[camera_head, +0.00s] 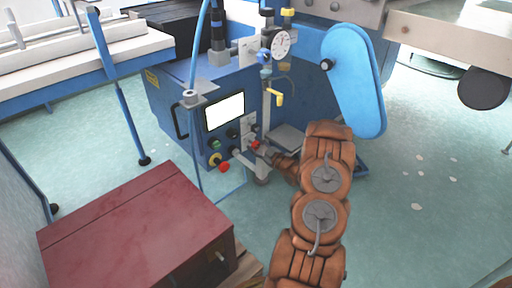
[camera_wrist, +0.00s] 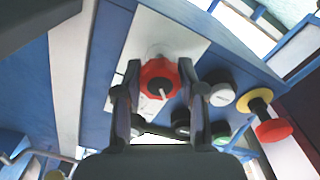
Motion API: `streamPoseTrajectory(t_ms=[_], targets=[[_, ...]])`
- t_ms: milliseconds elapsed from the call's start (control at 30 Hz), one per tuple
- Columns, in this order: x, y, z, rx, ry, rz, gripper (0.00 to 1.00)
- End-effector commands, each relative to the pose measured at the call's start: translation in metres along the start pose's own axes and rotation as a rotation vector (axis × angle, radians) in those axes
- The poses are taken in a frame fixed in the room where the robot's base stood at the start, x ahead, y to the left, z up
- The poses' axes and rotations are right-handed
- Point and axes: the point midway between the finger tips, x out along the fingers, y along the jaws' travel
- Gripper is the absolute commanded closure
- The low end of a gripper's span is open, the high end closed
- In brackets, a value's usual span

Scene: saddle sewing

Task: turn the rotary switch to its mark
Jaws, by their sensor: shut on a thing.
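The rotary switch is a red knob (camera_wrist: 160,78) with a white pointer line on its face, set on a pale plate (camera_wrist: 150,35) of the blue machine. In the wrist view my gripper (camera_wrist: 160,84) has one finger on each side of the knob and is shut on it. The pointer line slants a little in the picture. I cannot make out the mark around the knob. In the head view my gripper (camera_head: 262,150) reaches the lower front of the machine, where the small red knob (camera_head: 254,143) shows at its tip.
A red emergency button on a yellow collar (camera_wrist: 272,128) sits right of the knob, with black knobs (camera_wrist: 219,88) and a green button (camera_wrist: 220,130) between. The blue machine (camera_head: 180,100) carries a lit screen (camera_head: 224,111). A dark red cabinet (camera_head: 140,225) stands front left.

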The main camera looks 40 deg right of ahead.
Motion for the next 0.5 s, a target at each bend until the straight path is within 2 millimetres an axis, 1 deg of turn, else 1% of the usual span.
streamPoseTrajectory(t_ms=[200,500], targets=[[0.0008,0.0,-0.0013,-0.042,0.003,-0.001,0.95],[0.0009,-0.0001,-0.0014,-0.048,0.003,-0.001,0.95]])
